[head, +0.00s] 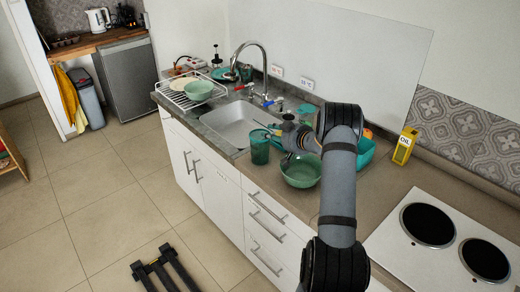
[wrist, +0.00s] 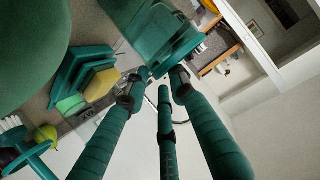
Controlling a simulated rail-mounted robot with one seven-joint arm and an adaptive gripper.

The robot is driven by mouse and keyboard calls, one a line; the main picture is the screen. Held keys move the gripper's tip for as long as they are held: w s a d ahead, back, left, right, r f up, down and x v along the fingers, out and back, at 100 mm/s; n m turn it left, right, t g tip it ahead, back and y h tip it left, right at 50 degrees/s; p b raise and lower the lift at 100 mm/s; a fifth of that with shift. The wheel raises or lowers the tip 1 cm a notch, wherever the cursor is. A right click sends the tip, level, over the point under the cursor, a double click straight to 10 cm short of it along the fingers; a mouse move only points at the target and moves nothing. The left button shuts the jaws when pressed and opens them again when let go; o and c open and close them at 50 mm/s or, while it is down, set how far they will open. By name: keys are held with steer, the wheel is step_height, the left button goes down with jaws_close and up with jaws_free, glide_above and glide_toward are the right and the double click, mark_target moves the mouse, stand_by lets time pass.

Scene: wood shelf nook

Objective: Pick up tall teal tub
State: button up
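The tall teal tub (head: 260,147) stands upright on the counter by the front right corner of the sink. It looks like a translucent teal container in the wrist view (wrist: 160,35), at the top centre. My gripper (head: 280,131) is beside the tub's upper right in the head view. In the wrist view my gripper's fingers (wrist: 155,88) are spread apart, with their tips close to the tub's near end. I cannot tell whether they touch it. Part of the gripper is hidden behind my arm in the head view.
A green bowl (head: 301,171) sits right of the tub, close below my gripper. A teal bin (head: 365,152) is partly behind my arm. The sink (head: 238,122) and its tap (head: 262,62) lie behind the tub. A yellow oil container (head: 404,146) stands near the stove (head: 450,232).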

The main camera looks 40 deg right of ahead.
steer(key=shift+c, duration=0.7)
steer(key=c, duration=0.4)
jaws_close()
